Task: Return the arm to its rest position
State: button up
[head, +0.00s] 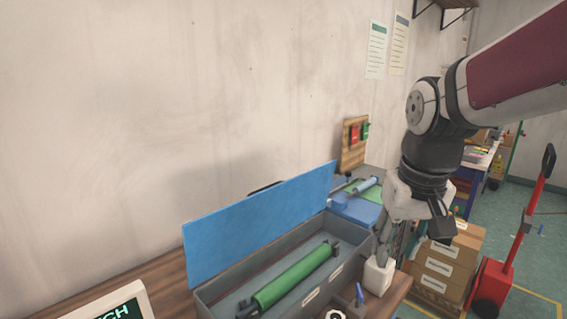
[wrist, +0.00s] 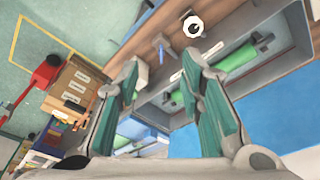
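My gripper (head: 388,245) hangs from my arm at the right of the head view, pointing down by the right end of a grey box. In the wrist view my gripper (wrist: 160,62) has its two teal-padded fingers spread wide apart with nothing held between them. A white block-like holder (head: 377,276) stands on the bench under the gripper in the head view; whether they touch I cannot tell. The left finger partly hides it in the wrist view.
The grey box (head: 210,292) holds a green roller (head: 295,275); its blue lid (head: 260,225) stands open. A blue pen-like item (head: 359,293) is nearby. Cardboard boxes (head: 440,270) and a red hand truck (head: 497,277) stand right. The wall (head: 150,120) is behind.

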jog(key=s+r+t, duration=0.1)
jog(key=s+t, duration=0.1)
jog(key=s, duration=1.3)
jog(key=shift+d+t, duration=0.2)
jog(key=shift+t, duration=0.2)
dwell(5.3)
